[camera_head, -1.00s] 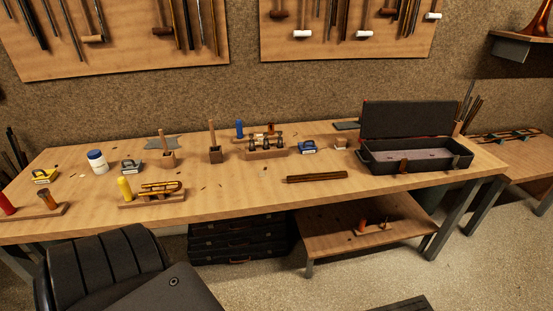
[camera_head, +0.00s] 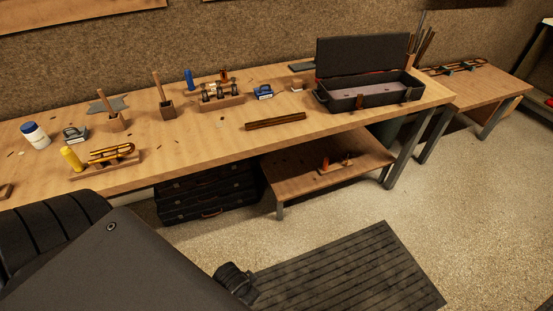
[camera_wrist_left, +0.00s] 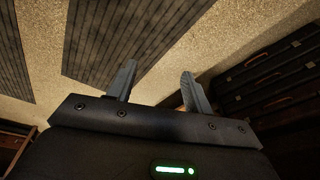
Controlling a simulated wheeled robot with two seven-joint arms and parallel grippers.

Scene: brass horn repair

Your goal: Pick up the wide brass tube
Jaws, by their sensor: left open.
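Curved brass tubing (camera_head: 112,153) lies on a wooden block on the workbench (camera_head: 190,142) at the left of the head view, beside a yellow cylinder (camera_head: 70,158). A wooden holder (camera_head: 222,103) with several small metal parts stands farther back. Small upright orange-brown pieces (camera_head: 325,163) stand on the low shelf (camera_head: 300,186) under the bench. I cannot tell which piece is the wide brass tube. My left gripper (camera_wrist_left: 157,86) is open and empty in the left wrist view, above the floor near dark drawers (camera_wrist_left: 275,80). My right gripper is not in view.
An open black case (camera_head: 365,92) stands at the bench's right end. A dark brown bar (camera_head: 275,121) lies near the front edge. A second table (camera_head: 475,90) with brass tubing is to the right. A ridged dark mat (camera_head: 350,270) lies on the open floor.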

